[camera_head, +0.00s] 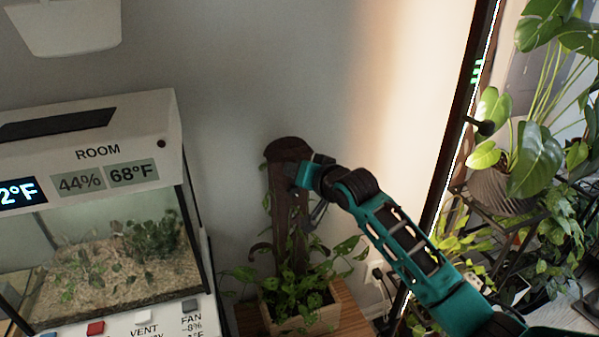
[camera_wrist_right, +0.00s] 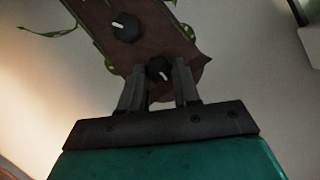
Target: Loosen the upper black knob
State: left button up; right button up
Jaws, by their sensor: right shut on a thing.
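A dark brown plank (camera_head: 289,205) stands upright out of a planter against the wall. In the right wrist view the plank (camera_wrist_right: 165,42) carries two black knobs with white pointer marks. The upper black knob (camera_wrist_right: 159,68), nearer the plank's end, sits between the fingers of my right gripper (camera_wrist_right: 159,84), which is shut on it. The other black knob (camera_wrist_right: 125,27) is farther along the plank and free. In the head view my right gripper (camera_head: 297,182) is at the plank's upper part and hides the knob. My left gripper is not in view.
A wooden planter (camera_head: 318,322) with leafy vines holds the plank's foot. A glass terrarium (camera_head: 110,250) with a display stands at the left. A dark upright post (camera_head: 455,150) and plant shelves (camera_head: 500,204) are at the right.

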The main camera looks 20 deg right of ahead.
dwell(0.3)
jog(key=o, duration=1.1)
jog(key=shift+c, duration=0.2)
jog(key=v, duration=1.3)
jog(key=shift+f, duration=0.2)
jog(key=s+a+f+n+g, duration=0.1)
jog(key=s+a+f+n, duration=0.1)
jog(key=s+f, duration=0.8)
jog(key=s+a+f+n+g+h, duration=0.1)
jog(key=s+f+n, duration=0.3)
jog(key=s+f, duration=0.6)
notch_tip(320, 180, down, 8)
jog(key=shift+s+a+f+g, duration=0.15)
jog(key=shift+s+a+g, duration=0.2)
jog(key=shift+a, duration=0.25)
